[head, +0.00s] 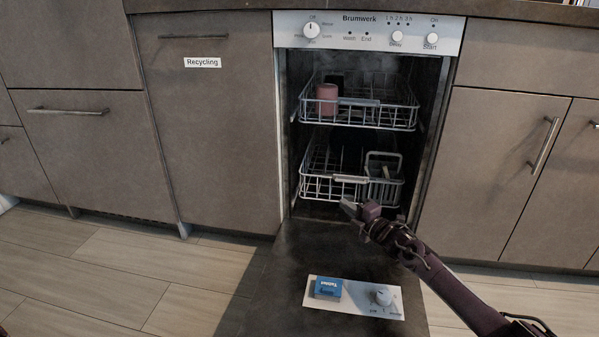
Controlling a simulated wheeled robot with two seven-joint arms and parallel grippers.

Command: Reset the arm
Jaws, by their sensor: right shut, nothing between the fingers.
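My right arm reaches in from the lower right, and its right gripper (350,207) is shut and empty. It is just in front of the lower dishwasher rack (327,183) and over the open door; I cannot tell whether it touches the rack. The dishwasher (365,30) stands open, with its door (265,300) folded down towards me. The upper rack (380,115) holds a pink cup (327,99). My left gripper does not show.
A blue tablet box (328,288) lies on the door's white panel (353,307), beside a round cap (383,298). Closed cabinets flank the dishwasher, including one labelled Recycling (202,62). The wooden floor (120,275) at left is clear.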

